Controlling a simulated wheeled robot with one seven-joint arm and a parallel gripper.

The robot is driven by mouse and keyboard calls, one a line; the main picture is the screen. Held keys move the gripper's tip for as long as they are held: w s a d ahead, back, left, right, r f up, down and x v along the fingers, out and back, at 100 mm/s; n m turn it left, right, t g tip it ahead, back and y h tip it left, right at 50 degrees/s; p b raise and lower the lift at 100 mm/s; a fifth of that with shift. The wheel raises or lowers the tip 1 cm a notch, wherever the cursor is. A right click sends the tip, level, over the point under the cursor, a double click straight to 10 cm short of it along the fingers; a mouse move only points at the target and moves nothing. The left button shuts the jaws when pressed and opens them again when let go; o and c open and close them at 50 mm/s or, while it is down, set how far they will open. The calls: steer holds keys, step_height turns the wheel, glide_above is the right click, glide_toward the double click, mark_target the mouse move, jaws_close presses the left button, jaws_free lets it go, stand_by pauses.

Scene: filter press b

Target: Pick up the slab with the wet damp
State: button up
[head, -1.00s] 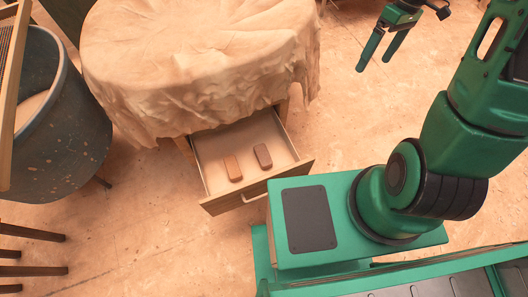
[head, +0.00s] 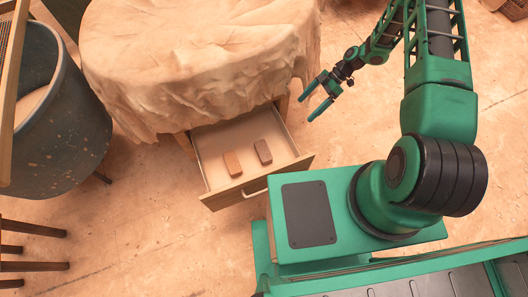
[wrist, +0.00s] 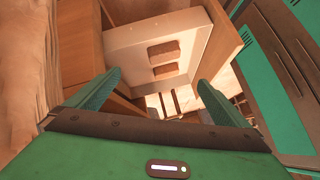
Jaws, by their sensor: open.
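Two small brick-like slabs lie apart in the open drawer (head: 218,144). The left slab (head: 232,164) is lighter orange-brown, and the right slab (head: 263,152) looks darker and duller. I cannot tell for certain which is damp. In the wrist view an upper slab (wrist: 164,52) and a lower slab (wrist: 166,71) show between my fingers, inside the pale drawer. My gripper (head: 307,109) is open and empty, above and to the right of the drawer's far right corner, apart from both slabs.
A cloth-covered round table (head: 200,60) stands over the drawer's back. The drawer front (head: 290,172) has a handle.

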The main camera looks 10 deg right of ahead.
mark_target(265, 149)
steer(key=s+a+f+n+y, duration=0.1)
steer(key=s+a+f, duration=0.1)
steer(key=a+f, duration=0.1)
steer(key=s+a+f+n+y, duration=0.1)
steer(key=s+a+f, duration=0.2)
steer(key=f, duration=0.3)
steer(key=s+a+f+n+y, duration=0.2)
steer(key=a+f, duration=0.2)
steer(key=f, duration=0.1)
steer(key=shift+s+a+f, duration=0.15)
steer(key=shift+a, duration=0.05)
steer(key=x, duration=1.1)
steer(key=c, duration=1)
steer(key=shift+a+r, duration=0.1)
steer(key=shift+r, duration=0.15)
steer(key=shift+c, duration=1.1)
steer(key=shift+r, duration=0.1)
